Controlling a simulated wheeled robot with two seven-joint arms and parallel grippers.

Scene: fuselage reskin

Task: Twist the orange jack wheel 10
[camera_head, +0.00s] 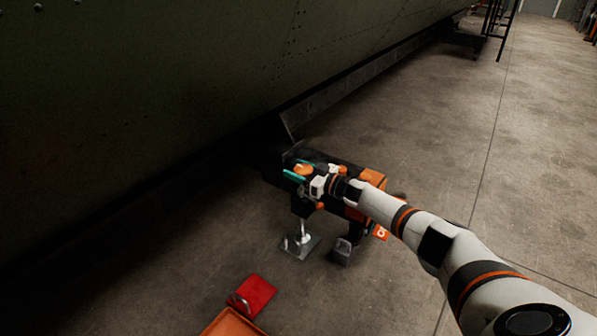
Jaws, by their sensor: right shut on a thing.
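The orange jack wheel (303,169) is a small orange disc on top of a dark jack stand under the green fuselage. My right gripper (296,170) reaches in from the lower right, with its teal fingers on either side of the wheel and shut on it. The wheel is partly hidden by the fingers. The jack stand (348,168) has a black and orange body and stands on the floor on metal feet, one a square plate (301,245). My left gripper is not in view.
The green fuselage skin (190,75) fills the upper left. A red piece with a ring (259,292) and an orange tray (232,324) lie on the floor in front. A dark ladder frame (493,28) stands far back. Open concrete floor lies to the right.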

